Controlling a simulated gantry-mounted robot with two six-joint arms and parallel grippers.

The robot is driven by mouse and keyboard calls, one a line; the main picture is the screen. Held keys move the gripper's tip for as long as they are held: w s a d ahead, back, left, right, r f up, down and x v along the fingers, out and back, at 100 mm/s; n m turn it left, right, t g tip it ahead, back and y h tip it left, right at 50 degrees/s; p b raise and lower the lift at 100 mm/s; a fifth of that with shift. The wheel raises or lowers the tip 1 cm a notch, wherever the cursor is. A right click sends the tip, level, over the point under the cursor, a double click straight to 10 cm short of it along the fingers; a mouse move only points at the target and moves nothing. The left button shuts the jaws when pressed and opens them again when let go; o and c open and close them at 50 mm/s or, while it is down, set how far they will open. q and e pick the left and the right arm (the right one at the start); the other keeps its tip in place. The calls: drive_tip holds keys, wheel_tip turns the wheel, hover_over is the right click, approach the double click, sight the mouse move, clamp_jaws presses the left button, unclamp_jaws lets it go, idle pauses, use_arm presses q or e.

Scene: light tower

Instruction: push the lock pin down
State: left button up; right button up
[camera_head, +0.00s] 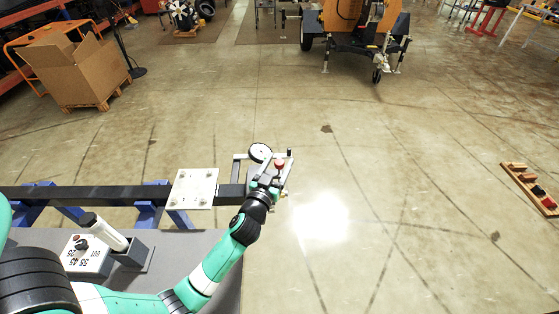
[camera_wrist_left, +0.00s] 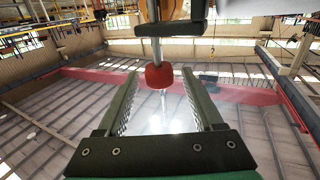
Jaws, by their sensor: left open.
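The lock pin appears to be the metal rod with a red knob (camera_wrist_left: 159,76) seen in the left wrist view. The knob lies between the far ends of my left gripper's (camera_wrist_left: 159,92) two fingers, with a gap on each side. In the head view the red knob (camera_head: 280,163) shows just beyond my left gripper (camera_head: 274,175), at the end of a dark horizontal bar (camera_head: 95,195). My left gripper is open and holds nothing. How deep the pin sits is hidden. My right gripper is not in view.
A small wheel (camera_head: 260,152) and a thin upright handle stand beside the knob. A pale plate (camera_head: 194,188) sits on the bar.

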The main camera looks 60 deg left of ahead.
use_arm(q)
drive_tip(key=shift+w+a, duration=0.2)
drive_tip(key=shift+a, duration=0.05)
clamp_jaws()
idle(1.3)
drive_tip(key=shift+f, duration=0.1)
